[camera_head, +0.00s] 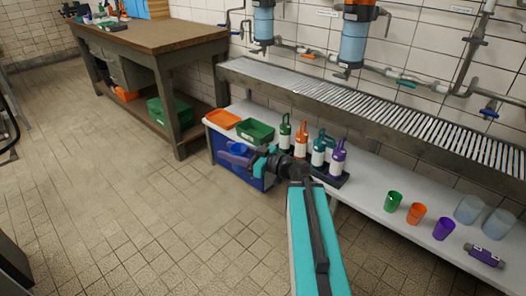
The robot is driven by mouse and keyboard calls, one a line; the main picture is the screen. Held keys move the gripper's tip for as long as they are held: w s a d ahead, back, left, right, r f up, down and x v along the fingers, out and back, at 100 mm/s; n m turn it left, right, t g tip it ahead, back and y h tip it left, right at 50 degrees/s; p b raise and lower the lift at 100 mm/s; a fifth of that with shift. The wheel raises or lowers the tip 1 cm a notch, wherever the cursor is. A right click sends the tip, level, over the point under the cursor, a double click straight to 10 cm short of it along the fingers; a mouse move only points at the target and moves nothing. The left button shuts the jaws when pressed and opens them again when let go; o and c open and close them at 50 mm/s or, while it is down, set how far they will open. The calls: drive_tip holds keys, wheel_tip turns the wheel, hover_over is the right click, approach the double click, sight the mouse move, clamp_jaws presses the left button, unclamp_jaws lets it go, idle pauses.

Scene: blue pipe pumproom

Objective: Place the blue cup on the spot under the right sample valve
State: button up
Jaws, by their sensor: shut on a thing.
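My gripper (236,154) points left from the end of my arm, in front of the white bench. It is shut on the blue cup (238,148), which is small in the picture and partly hidden by the fingers. The cup is held in front of the bench's left end, near the green tray. Above the grated shelf, a pipe carries small levers: a red one (304,50), a green one (406,84) and a blue one (488,113) at the right. I cannot tell which is the right sample valve, and no marked spot shows clearly.
The slatted metal shelf (390,113) runs along the wall under the pipes. On the white bench (365,191) stand an orange tray (223,118), a green tray (255,131), several bottles (318,150) and several cups (416,213). The floor at left is clear.

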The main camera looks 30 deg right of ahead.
drive_tip(key=a+r+n+g+y, duration=0.1)
drive_tip(key=a+n+g+y, duration=0.1)
drive_tip(key=a, duration=0.4)
drive_tip(key=s+a+r+n+g+y, duration=0.1)
drive_tip(key=a+g+y, duration=0.1)
drive_tip(key=a, duration=0.5)
drive_tip(key=shift+s+a+r+n, duration=0.25)
drive_tip(key=shift+n, duration=0.15)
